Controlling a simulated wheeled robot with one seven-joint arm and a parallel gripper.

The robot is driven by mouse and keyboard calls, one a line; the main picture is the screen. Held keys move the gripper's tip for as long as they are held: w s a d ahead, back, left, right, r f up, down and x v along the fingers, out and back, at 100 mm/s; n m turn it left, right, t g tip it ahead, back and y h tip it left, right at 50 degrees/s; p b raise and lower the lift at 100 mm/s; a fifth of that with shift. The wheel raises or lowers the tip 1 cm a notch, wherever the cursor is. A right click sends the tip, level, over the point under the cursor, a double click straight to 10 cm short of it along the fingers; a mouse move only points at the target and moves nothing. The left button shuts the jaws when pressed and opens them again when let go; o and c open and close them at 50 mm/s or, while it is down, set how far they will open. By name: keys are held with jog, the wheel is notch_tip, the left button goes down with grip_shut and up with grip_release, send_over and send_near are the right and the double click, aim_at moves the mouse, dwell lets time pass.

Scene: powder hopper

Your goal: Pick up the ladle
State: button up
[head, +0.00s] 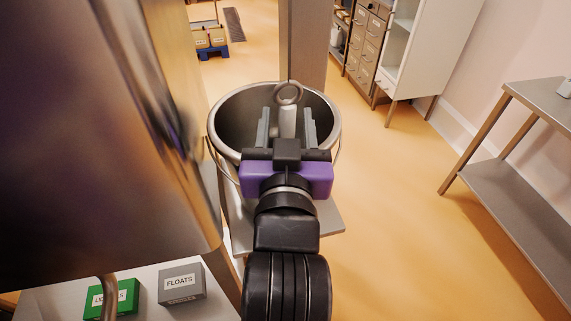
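The ladle's pale handle (288,122), topped by a metal ring, stands up inside a round steel bucket (215,113). The lower part of the ladle is hidden behind my gripper. My gripper (286,113) is over the near side of the bucket, with its two grey fingers spread apart. The handle shows between the fingers, with a visible gap on each side. I cannot tell from this one view whether the handle is at the same depth as the fingertips.
The bucket stands on a metal shelf (328,219) beside a steel post (303,45). A large shiny metal body (90,130) fills the left. A green box (112,298) and a grey FLOATS box (181,284) sit lower left. A steel table (535,205) is right; open floor lies between.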

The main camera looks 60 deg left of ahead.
jog(key=shift+c, duration=0.5)
grip_shut()
dwell(0.8)
